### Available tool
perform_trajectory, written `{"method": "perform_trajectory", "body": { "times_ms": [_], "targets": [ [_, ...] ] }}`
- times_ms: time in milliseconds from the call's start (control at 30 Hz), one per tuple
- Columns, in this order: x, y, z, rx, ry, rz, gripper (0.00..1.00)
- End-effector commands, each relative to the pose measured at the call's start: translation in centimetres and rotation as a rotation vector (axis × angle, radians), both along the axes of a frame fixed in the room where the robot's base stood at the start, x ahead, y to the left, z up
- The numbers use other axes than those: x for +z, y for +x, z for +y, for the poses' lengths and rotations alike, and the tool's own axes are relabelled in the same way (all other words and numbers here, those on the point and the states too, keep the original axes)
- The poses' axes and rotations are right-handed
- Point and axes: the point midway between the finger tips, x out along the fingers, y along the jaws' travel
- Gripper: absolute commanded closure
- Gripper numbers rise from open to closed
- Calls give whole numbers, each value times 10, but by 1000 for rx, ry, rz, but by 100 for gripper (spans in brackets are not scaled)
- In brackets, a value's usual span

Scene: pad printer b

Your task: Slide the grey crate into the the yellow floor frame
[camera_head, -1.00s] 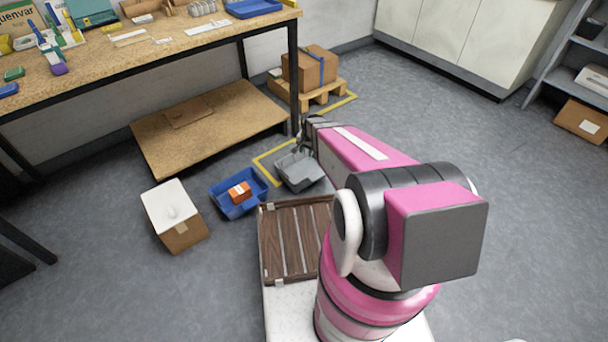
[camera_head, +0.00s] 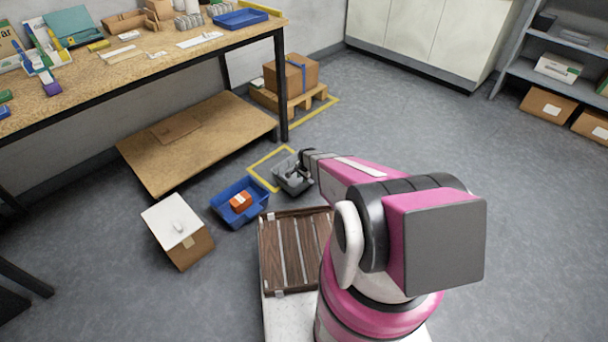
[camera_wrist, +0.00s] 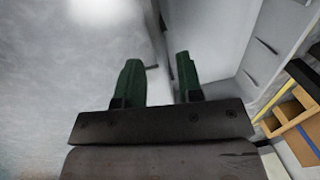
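The grey crate (camera_head: 283,181) sits on the floor in the head view, just beyond the slatted deck. The yellow floor frame (camera_head: 258,178) shows left of and behind it. The crate overlaps the frame's right part, so the frame's right side is hidden. The crate is not clearly recognisable there.
A blue crate (camera_head: 227,209) with an orange box (camera_head: 240,201) stands close left of the grey crate. A white-topped carton (camera_head: 172,221) is further left. The workbench leg (camera_head: 281,90) and a pallet (camera_head: 292,101) with a carton are behind. Floor to the right is clear.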

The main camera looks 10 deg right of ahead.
Motion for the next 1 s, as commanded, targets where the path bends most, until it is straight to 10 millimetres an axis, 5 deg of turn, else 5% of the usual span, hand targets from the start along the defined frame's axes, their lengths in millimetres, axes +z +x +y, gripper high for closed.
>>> {"method": "perform_trajectory", "body": {
  "times_ms": [300, 700, 800, 1000],
  "targets": [
    [-50, 8, 5, 1, 0, 0, 66],
    [-59, 8, 5, 1, 0, -1, 66],
    [-59, 8, 5, 1, 0, -1, 98],
    [-58, 8, 5, 1, 0, 0, 100]
  ]
}}
